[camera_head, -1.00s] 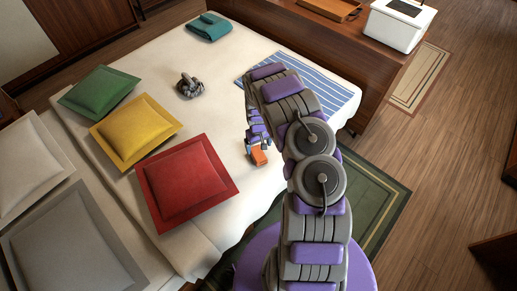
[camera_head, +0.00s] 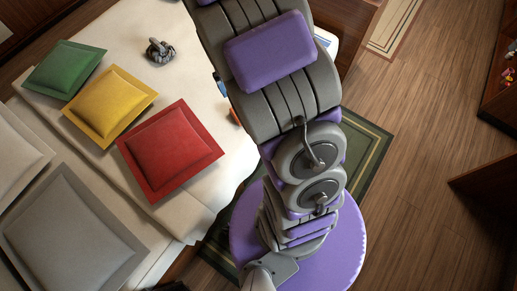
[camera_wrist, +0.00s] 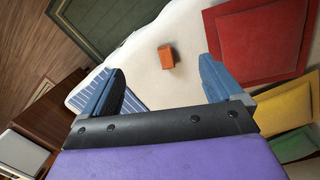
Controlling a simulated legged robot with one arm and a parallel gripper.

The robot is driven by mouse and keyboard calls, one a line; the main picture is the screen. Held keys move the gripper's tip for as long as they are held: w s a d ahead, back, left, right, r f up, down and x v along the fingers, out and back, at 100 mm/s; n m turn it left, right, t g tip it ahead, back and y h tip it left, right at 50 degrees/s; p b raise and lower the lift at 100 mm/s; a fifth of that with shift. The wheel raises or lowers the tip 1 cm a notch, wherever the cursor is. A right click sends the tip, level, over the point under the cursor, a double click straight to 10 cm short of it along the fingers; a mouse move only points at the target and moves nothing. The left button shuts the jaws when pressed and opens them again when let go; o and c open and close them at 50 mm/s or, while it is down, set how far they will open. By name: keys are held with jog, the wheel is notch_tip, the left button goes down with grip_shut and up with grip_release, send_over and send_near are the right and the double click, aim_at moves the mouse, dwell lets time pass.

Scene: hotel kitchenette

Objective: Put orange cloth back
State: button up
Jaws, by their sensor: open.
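The orange cloth (camera_wrist: 166,57) is a small block-like bundle on the white bed cover (camera_wrist: 165,92), near its edge. In the head view only a sliver of orange cloth (camera_head: 235,117) shows beside my arm. My gripper (camera_wrist: 161,66) has its two blue fingers spread wide. In the wrist view the cloth appears in the gap between the fingertips, slightly beyond them, and nothing is held. In the head view my raised arm hides most of the gripper; a small blue part shows at the arm's left edge.
A red cushion (camera_head: 170,150), a yellow cushion (camera_head: 109,105) and a green cushion (camera_head: 64,69) lie on the bed. A dark grey knotted object (camera_head: 160,51) lies behind them. A blue striped runner (camera_wrist: 132,103) is beside my left finger. A green rug (camera_head: 368,150) covers floor by the bed.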

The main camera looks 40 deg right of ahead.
jog(key=s+a+r, duration=0.3)
jog(key=s+r, duration=0.1)
jog(key=s, duration=0.5)
jog(key=s+a+r+n, duration=0.1)
jog(key=s+a+r, duration=0.3)
jog(key=s, duration=0.5)
jog(key=s+a+r, duration=0.4)
jog(key=s, duration=0.5)
jog(key=shift+r+g+y, duration=0.3)
jog(key=shift+g+y, duration=0.1)
jog(key=shift+w, duration=0.1)
